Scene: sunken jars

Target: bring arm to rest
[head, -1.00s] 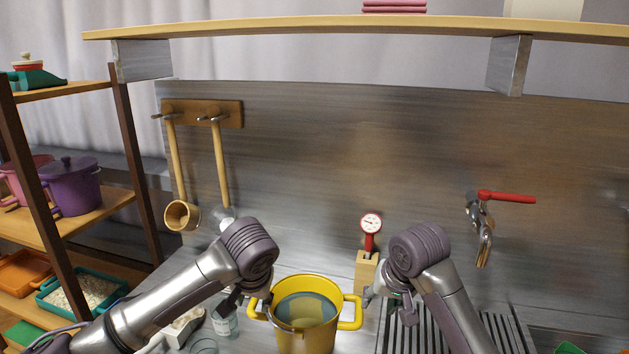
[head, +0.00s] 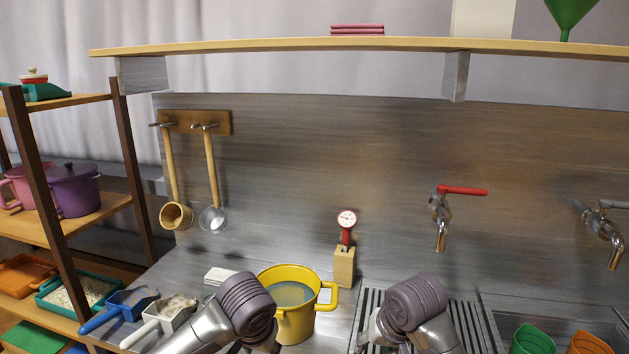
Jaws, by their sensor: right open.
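My right arm comes in from the bottom right, and its gripper (head: 363,341) sits low in the head view, left of its wrist, over the left part of the slatted drainer. It is open and holds nothing that I can see. My left arm comes in from the bottom left. Its wrist hides most of the left gripper (head: 254,347), so its jaws cannot be judged. The yellow pot (head: 296,328) stands upright between the two arms with cloudy liquid in it. The left wrist covers the pot's left side.
A slatted drainer (head: 467,322) lies under the right arm. A blue scoop (head: 117,309) and a white scoop (head: 160,322) lie at left. A dial thermometer (head: 347,220) stands in a wooden block (head: 344,267). Green (head: 533,340) and orange (head: 590,344) containers are at bottom right.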

